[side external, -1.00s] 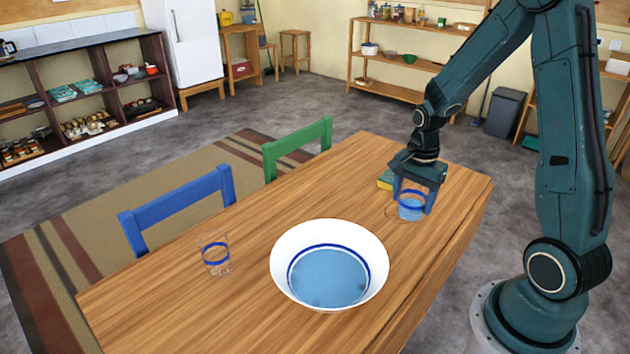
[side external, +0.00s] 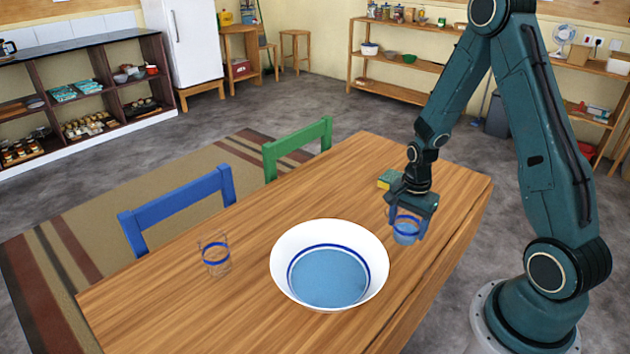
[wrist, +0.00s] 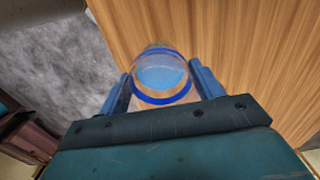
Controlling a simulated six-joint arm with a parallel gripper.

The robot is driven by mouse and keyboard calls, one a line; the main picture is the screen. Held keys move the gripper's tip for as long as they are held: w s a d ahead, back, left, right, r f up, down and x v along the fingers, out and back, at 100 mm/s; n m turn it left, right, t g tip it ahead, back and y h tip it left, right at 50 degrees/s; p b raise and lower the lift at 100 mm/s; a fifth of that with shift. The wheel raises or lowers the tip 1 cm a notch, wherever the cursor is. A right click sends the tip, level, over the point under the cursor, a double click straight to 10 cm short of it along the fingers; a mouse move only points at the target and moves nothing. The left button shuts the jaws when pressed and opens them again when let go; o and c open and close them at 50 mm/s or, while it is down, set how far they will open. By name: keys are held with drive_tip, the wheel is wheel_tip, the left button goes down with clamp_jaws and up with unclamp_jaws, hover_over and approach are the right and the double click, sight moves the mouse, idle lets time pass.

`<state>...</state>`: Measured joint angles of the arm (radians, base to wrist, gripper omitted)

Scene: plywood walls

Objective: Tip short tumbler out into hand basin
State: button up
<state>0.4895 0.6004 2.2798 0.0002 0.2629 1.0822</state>
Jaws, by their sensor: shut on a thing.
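My gripper (side external: 406,228) is shut on the short tumbler (side external: 405,235), a clear glass with a blue band and blue liquid inside. In the wrist view the short tumbler (wrist: 161,73) sits between the blue fingers of my gripper (wrist: 162,85). It looks upright or nearly so; whether it is clear of the table I cannot tell for sure. The hand basin (side external: 288,248) is a wide white bowl with a blue ring and blue liquid in it. It stands on the table to the left of my gripper, a short gap away.
A second clear glass with a blue band (side external: 216,258) stands left of the basin. A yellow and green block (side external: 388,179) lies behind my gripper. A blue chair (side external: 180,205) and a green chair (side external: 298,145) stand along the wooden table's (side external: 330,190) far edge.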

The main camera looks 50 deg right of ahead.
sight(405, 235)
drive_tip(key=shift+f, duration=2)
drive_tip(key=shift+f, duration=0.2)
drive_tip(key=o, duration=1.1)
drive_tip(key=shift+c, duration=0.2)
drive_tip(key=shift+r, duration=0.15)
wheel_tip(405, 235, up, 14)
drive_tip(key=shift+s+d+f, duration=0.15)
drive_tip(key=shift+s+f, duration=0.1)
drive_tip(key=shift+s, duration=0.05)
